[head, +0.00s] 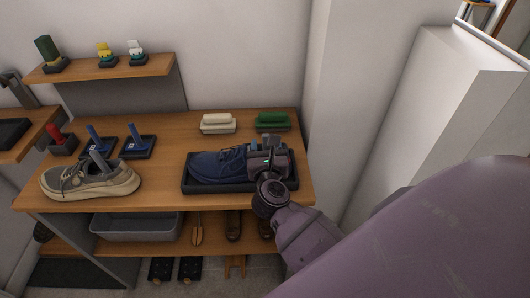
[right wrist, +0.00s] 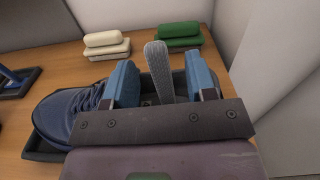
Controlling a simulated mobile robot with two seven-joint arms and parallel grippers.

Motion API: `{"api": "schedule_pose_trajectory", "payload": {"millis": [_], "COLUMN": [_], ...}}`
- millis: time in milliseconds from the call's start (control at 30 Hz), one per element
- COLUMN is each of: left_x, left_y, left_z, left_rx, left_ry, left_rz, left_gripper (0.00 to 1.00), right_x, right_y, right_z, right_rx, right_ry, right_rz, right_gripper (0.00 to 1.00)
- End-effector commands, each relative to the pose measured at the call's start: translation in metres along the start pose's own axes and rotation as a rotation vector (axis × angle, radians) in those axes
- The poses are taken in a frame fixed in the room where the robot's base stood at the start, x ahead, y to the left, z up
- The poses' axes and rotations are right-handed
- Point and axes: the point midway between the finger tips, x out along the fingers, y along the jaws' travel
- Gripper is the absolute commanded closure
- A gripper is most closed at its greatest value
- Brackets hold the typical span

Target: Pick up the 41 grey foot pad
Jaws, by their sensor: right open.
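A grey, textured upright piece (right wrist: 158,72), likely the grey foot pad, stands between the fingers of my right gripper (right wrist: 162,84) in the right wrist view. Gaps show between it and both blue-faced fingers, so the gripper is open around it. No number is readable on it, and its lower end is hidden by the gripper. In the head view my right gripper (head: 268,150) is over the right end of a dark tray (head: 215,190), beside the blue shoe (head: 218,166). A grey upright piece (head: 97,160) also stands in the grey shoe (head: 62,180). My left gripper is not in view.
A cream brush-like block (head: 218,123) and a green one (head: 272,122) lie behind the tray. Two blue-handled pieces (head: 138,146) on dark bases and a red item (head: 57,138) stand at the left. A white wall block (head: 425,120) bounds the right side.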

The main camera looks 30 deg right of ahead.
Motion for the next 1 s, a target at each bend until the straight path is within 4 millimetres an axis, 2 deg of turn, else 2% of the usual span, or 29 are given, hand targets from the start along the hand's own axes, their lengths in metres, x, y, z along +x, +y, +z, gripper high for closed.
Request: {"api": "schedule_pose_trajectory", "payload": {"millis": [167,500,800,1000], "left_x": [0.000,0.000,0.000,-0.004], "left_y": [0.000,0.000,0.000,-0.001], "left_z": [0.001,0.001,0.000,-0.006], "left_rx": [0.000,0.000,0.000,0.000], "left_ry": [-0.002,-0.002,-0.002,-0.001], "left_rz": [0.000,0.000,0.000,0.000], "left_gripper": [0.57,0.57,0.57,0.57], "right_x": [0.000,0.000,0.000,0.000], "right_y": [0.000,0.000,0.000,-0.002], "right_z": [0.000,0.000,0.003,0.029], "right_rx": [0.000,0.000,0.002,0.004], "right_ry": [0.000,0.000,0.000,-0.003], "right_rz": [0.000,0.000,0.000,-0.001], "right_gripper": [0.49,1.00,1.00,1.00]}}
